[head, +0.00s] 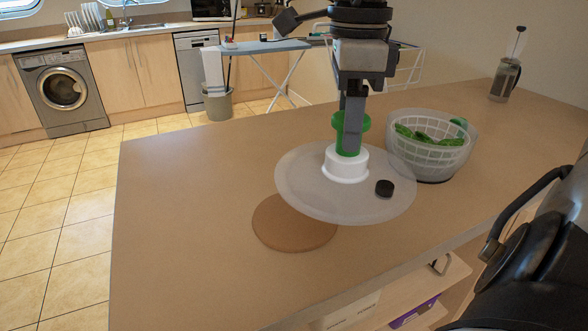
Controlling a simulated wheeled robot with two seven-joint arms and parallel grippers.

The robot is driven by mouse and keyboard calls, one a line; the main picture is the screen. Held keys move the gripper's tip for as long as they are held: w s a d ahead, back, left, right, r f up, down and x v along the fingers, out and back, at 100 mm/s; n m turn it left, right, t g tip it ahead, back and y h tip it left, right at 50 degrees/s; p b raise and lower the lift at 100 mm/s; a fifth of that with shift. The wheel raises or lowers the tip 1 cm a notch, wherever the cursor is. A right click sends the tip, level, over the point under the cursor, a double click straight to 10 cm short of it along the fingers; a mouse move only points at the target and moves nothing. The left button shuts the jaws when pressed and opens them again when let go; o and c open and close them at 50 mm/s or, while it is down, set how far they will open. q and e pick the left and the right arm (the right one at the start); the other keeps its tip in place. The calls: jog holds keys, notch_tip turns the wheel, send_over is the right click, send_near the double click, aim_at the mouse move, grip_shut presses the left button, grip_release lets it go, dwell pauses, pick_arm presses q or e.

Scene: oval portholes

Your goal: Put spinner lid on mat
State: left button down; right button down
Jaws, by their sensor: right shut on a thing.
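The spinner lid (300,185) is a wide translucent disc with a white hub, a green knob (365,122) and a small black knob on its right side. My right gripper (352,140) is shut on the green knob from above. The lid hangs above the counter and overlaps the far part of the mat in the head view. The mat (285,232) is a round brown disc lying on the counter; its far edge is hidden by the lid. My left gripper is not in view.
The spinner bowl (440,160) with a white basket and green leaves stands right of the lid. A glass press (505,80) stands at the far right of the counter (190,220). The counter left of the mat is clear. An open shelf (420,295) shows below the front edge.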

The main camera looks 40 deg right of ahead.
aim_at(296, 157)
jog(key=w+f, duration=0.2)
jog(key=w+a+f, duration=0.1)
jog(key=w+f, duration=0.1)
jog(key=w+a+f, duration=0.1)
jog(key=w+f, duration=0.2)
jog(key=shift+w+a, duration=0.1)
jog(key=shift+a, duration=0.15)
jog(key=shift+w+f, duration=0.15)
jog(key=shift+f, duration=1.45)
jog(key=shift+f, duration=0.1)
jog(key=c, duration=0.7)
grip_release()
notch_tip(296, 157, up, 12)
jog(key=shift+r+p, duration=0.1)
jog(key=shift+p, duration=0.25)
